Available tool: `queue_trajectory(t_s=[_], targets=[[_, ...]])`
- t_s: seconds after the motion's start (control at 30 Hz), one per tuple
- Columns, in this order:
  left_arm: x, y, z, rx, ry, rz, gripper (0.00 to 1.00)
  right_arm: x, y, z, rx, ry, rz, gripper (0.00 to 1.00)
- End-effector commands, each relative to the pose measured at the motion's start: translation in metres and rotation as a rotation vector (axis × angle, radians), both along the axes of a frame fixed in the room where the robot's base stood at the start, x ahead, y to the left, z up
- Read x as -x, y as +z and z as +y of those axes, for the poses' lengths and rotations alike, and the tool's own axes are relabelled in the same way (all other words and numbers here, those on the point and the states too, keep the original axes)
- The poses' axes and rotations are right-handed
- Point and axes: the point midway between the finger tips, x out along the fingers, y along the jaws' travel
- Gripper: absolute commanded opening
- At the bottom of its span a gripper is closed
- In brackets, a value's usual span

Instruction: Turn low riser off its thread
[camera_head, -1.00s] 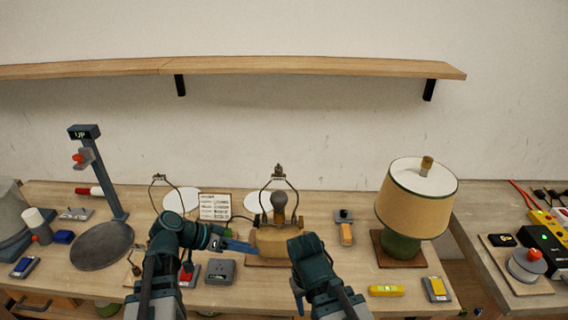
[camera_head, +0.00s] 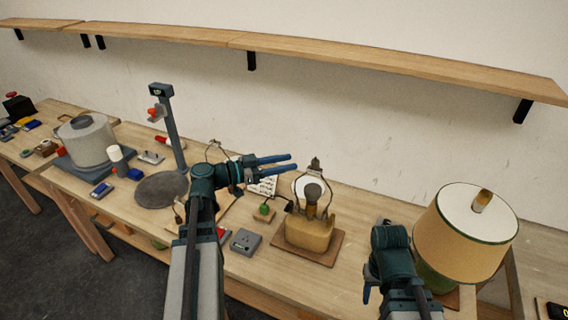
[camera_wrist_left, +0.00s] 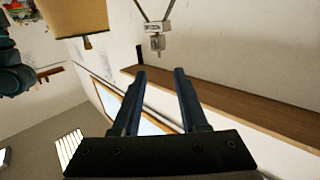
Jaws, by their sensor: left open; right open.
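The lamp with a tan base (camera_head: 308,232) stands on a wooden board in the middle of the bench, with a bulb and a wire harp. A small grey threaded piece, likely the low riser (camera_head: 315,164), sits at the harp's top. It also shows in the left wrist view (camera_wrist_left: 157,42), where the picture is upside down. My left gripper (camera_head: 296,164) is open and empty, its fingertips pointing at that piece from the left, a little apart from it. Both fingers (camera_wrist_left: 160,74) show in the left wrist view. My right gripper (camera_head: 371,286) is open, low in front of the shaded lamp.
A lamp with a tan shade (camera_head: 462,235) stands at the right. A second bare harp (camera_head: 214,150) is behind my left arm. A grey stand (camera_head: 174,130), a round dark plate (camera_head: 161,189) and a grey box (camera_head: 245,242) are to the left. The shelf (camera_head: 300,52) runs above.

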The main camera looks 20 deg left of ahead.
Motion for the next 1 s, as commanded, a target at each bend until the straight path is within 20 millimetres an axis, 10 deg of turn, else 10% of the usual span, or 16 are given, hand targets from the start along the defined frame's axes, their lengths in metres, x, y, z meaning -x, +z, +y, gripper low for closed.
queue_trajectory(t_s=[0.6, 1.0], targets=[[-0.073, -0.006, -0.079, -0.001, -0.004, 0.002, 0.43, 0.000, -0.006, 0.000, 0.000, 0.000, 0.000, 0.50], [-0.087, -0.007, -0.094, -0.001, -0.001, 0.002, 0.43, 0.000, -0.006, 0.000, 0.000, 0.000, 0.000, 0.50]])
